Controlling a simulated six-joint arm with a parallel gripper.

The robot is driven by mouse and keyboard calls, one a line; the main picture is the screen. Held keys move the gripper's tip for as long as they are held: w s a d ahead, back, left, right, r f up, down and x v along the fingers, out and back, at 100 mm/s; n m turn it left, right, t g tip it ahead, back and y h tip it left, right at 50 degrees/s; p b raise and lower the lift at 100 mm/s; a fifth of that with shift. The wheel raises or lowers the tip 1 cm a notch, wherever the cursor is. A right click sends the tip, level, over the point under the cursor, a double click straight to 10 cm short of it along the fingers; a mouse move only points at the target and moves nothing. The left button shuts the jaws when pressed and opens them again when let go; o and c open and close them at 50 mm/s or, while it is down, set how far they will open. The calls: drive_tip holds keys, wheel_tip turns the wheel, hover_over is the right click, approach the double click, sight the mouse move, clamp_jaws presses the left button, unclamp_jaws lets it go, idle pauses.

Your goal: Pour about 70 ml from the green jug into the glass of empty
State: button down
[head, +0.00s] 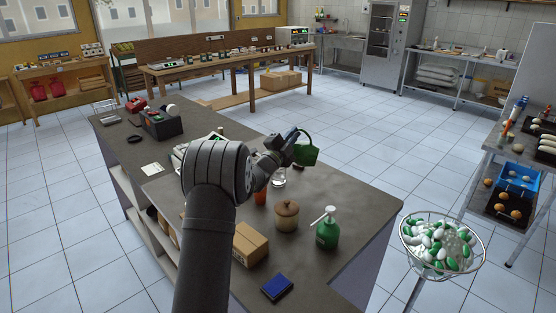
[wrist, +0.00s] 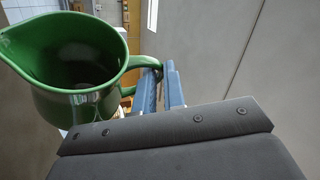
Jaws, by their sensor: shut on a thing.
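My gripper (head: 294,134) is shut on the handle of the green jug (head: 306,155) and holds it in the air above the counter. In the wrist view the jug (wrist: 85,105) is at the left, with its handle between the blue fingertips (wrist: 161,88). Its open mouth shows a dark inside; I cannot make out the liquid level. No stream shows at its lip. A clear glass (head: 279,178) stands on the counter, lower and to the left of the jug in the head view, partly behind my arm. I cannot tell its contents.
A wire basket (head: 440,268) stands at the right. The counter's right end is clear.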

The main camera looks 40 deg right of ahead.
sight(313, 152)
drive_tip(key=shift+w+a+r+n+t, duration=0.1)
drive_tip(key=shift+w+r+n+t, duration=0.05)
drive_tip(key=shift+n+t, duration=0.25)
idle(0.3)
drive_tip(key=s+d+m+g, duration=0.1)
drive_tip(key=s+m, duration=0.1)
drive_tip(key=s+d+f+m+g+y, duration=0.1)
drive_tip(key=m, duration=0.1)
drive_tip(key=shift+s+d+f, duration=0.1)
drive_tip(key=shift+s+f, duration=0.1)
drive_tip(key=shift+s, duration=0.15)
drive_tip(key=shift+s+d+f+m, duration=0.15)
drive_tip(key=shift+s+m, duration=0.05)
drive_tip(key=shift+m, duration=0.3)
drive_tip(key=shift+s+d+f+m+g+y, duration=0.3)
drive_tip(key=shift+s+f+m+y, duration=0.15)
drive_tip(key=shift+m, duration=0.25)
drive_tip(key=shift+s+d+f+m+g+y, duration=0.15)
drive_tip(key=shift+s+f+m+g+y, duration=0.2)
drive_tip(key=shift+f+m, duration=0.3)
drive_tip(key=shift+r, duration=0.1)
drive_tip(key=shift+s+d+f+m+y+p, duration=0.3)
drive_tip(key=shift+s+f+m+y+p, duration=0.2)
drive_tip(key=shift+m, duration=0.35)
drive_tip(key=s+d+f+m+t+y+p, duration=0.1)
drive_tip(key=s+d+f+m+y+p, duration=0.1)
drive_tip(key=s+d+f+m+y, duration=0.2)
drive_tip(key=shift+s+d+f+m, duration=0.2)
drive_tip(key=shift+s+f+m, duration=1)
drive_tip(key=shift+m, duration=0.2)
